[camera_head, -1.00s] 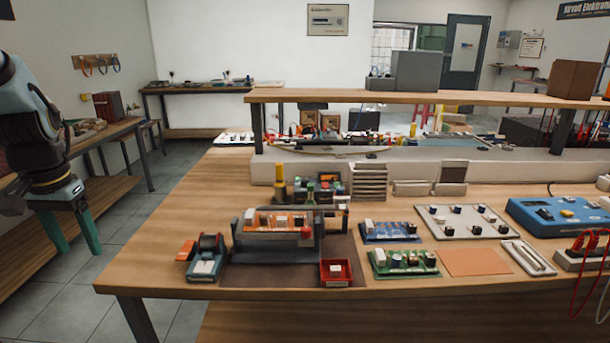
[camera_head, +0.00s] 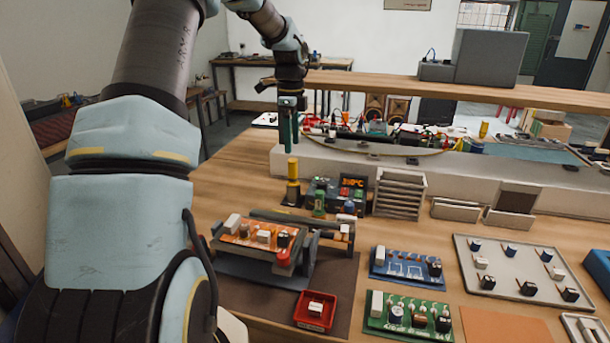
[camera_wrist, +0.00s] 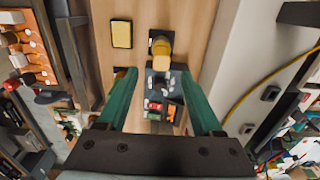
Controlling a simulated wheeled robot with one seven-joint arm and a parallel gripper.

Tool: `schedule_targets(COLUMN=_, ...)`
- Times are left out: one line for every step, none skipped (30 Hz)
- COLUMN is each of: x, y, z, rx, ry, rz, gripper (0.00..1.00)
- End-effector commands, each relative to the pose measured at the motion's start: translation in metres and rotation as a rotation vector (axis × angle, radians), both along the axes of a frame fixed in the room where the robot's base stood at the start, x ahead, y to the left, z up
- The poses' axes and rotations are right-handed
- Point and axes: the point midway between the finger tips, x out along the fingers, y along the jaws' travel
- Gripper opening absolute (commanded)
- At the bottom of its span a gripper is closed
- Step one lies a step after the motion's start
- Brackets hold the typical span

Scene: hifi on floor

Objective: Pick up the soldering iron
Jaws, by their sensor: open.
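An upright yellow and black piece (camera_head: 293,182), which looks like the soldering iron in its stand, is on the bench left of the soldering station (camera_head: 336,194) with its lit orange display. In the wrist view its yellow top (camera_wrist: 160,50) is just beyond the fingertips, roughly centred between them, and apart from them. My gripper (camera_head: 288,132) hangs above and behind it in the head view, fingers pointing down. In the wrist view my gripper (camera_wrist: 157,76) is open with nothing between its green fingers. The lower part of the iron is hidden.
A board holder with an orange circuit board (camera_head: 262,234) stands in front of the station. Behind is a raised grey ledge (camera_head: 430,176), with a wooden shelf (camera_head: 450,90) above it. A small yellow pad (camera_wrist: 121,34) lies beside the iron in the wrist view.

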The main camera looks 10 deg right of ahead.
Motion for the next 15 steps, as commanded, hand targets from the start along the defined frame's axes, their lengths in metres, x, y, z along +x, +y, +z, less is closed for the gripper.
schedule_targets(x=-0.001, y=0.0, z=-0.008, rx=0.001, ry=0.004, rz=0.0, gripper=0.68)
schedule_targets(x=-0.001, y=0.0, z=-0.012, rx=0.001, ry=0.004, rz=0.0, gripper=0.68)
schedule_targets(x=-0.001, y=0.0, z=-0.018, rx=0.0, ry=0.004, rz=0.001, gripper=0.68)
schedule_targets(x=-0.001, y=0.0, z=-0.022, rx=0.0, ry=0.003, rz=0.002, gripper=0.68)
schedule_targets(x=-0.001, y=-0.001, z=-0.025, rx=0.0, ry=0.001, rz=0.002, gripper=0.68)
schedule_targets(x=-0.001, y=-0.001, z=-0.028, rx=0.0, ry=0.001, rz=0.002, gripper=0.68)
schedule_targets(x=-0.001, y=0.0, z=-0.03, rx=0.0, ry=0.001, rz=0.002, gripper=0.68)
schedule_targets(x=-0.001, y=0.0, z=-0.032, rx=0.0, ry=0.001, rz=0.002, gripper=0.68)
schedule_targets(x=-0.001, y=0.0, z=-0.034, rx=0.0, ry=0.001, rz=0.002, gripper=0.68)
schedule_targets(x=0.0, y=-0.001, z=-0.036, rx=0.0, ry=0.001, rz=0.002, gripper=0.68)
schedule_targets(x=0.0, y=-0.001, z=-0.038, rx=0.0, ry=0.002, rz=0.002, gripper=0.68)
schedule_targets(x=0.0, y=-0.001, z=-0.042, rx=0.0, ry=0.003, rz=0.001, gripper=0.68)
schedule_targets(x=0.0, y=-0.001, z=-0.046, rx=0.0, ry=0.003, rz=0.001, gripper=0.68)
schedule_targets(x=0.0, y=-0.002, z=-0.051, rx=0.001, ry=0.004, rz=0.001, gripper=0.68)
schedule_targets(x=0.001, y=-0.002, z=-0.056, rx=0.001, ry=0.004, rz=0.002, gripper=0.68)
